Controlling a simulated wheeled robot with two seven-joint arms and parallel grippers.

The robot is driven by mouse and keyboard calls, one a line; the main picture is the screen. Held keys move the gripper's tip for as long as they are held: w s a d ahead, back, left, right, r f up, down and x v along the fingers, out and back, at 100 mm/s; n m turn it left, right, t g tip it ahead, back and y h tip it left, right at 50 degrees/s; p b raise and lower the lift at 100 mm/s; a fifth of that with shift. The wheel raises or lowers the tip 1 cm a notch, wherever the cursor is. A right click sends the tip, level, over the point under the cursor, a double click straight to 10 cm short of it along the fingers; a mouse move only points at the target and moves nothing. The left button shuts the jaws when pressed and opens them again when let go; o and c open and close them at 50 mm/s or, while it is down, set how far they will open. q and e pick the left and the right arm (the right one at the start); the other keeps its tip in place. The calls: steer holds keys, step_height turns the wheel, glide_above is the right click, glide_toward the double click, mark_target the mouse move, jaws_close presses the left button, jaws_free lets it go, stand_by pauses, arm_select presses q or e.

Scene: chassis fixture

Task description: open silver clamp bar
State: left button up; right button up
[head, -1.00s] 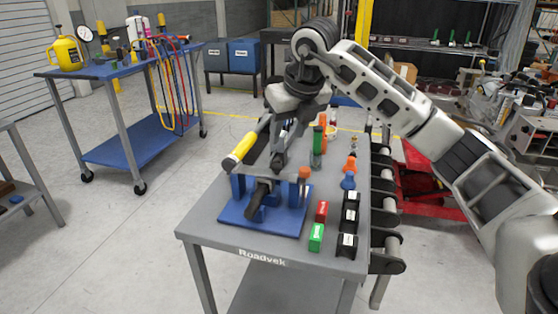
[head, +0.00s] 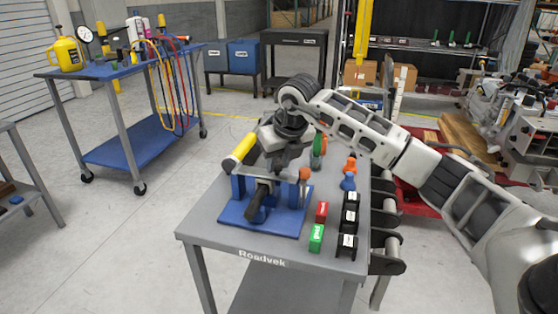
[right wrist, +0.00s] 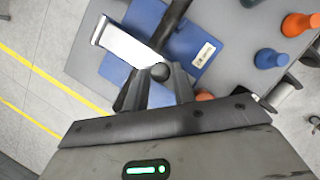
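The silver clamp bar (head: 280,181) lies across the tops of the upright posts of the blue fixture (head: 234,212) on the grey Roadvek cart. In the right wrist view, the silver bar (right wrist: 127,43) runs over the blue base toward a round black knob (right wrist: 160,71). My right gripper (right wrist: 160,75) is over the bar, its two fingertips on either side of the knob. I cannot tell whether they grip it. In the head view, my right gripper (head: 279,168) points down at the fixture and partly hides the bar. My left gripper is not in view.
Red (head: 321,211) and green (head: 316,238) blocks and several black holders (head: 349,221) stand right of the fixture. Blue (head: 347,181) and orange (head: 350,164) cone-shaped pieces are behind them. A blue tool cart (head: 128,146) stands left.

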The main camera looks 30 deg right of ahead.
jaws_close()
steer(key=shift+w+r, duration=0.15)
steer(key=shift+r, duration=0.2)
